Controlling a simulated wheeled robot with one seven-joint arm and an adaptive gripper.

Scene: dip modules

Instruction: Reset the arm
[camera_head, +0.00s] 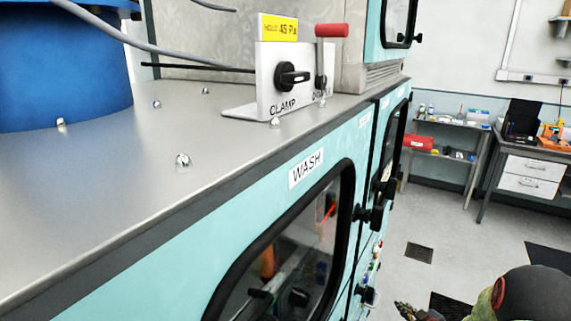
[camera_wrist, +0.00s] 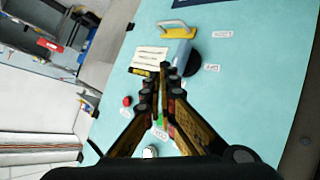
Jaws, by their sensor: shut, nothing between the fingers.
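My gripper (camera_wrist: 163,75) is shut and empty in the wrist view, its two dark and tan fingers meeting at the middle of the picture. It faces a teal panel (camera_wrist: 250,100); I cannot tell how far off the panel is. In the head view, part of my arm and gripper (camera_head: 410,311) shows at the bottom right corner, low over the floor and right of the teal cabinet (camera_head: 105,280). The rest of the arm is cut off by the frame edge.
The cabinet carries a window door labelled WASH (camera_head: 306,168), a CLAMP bracket (camera_head: 268,80) with a red-handled lever (camera_head: 331,31), and a blue drum (camera_head: 65,75). The wrist view shows a yellow handle (camera_wrist: 178,30) and a red button (camera_wrist: 127,101). Open floor (camera_head: 440,225) lies at right.

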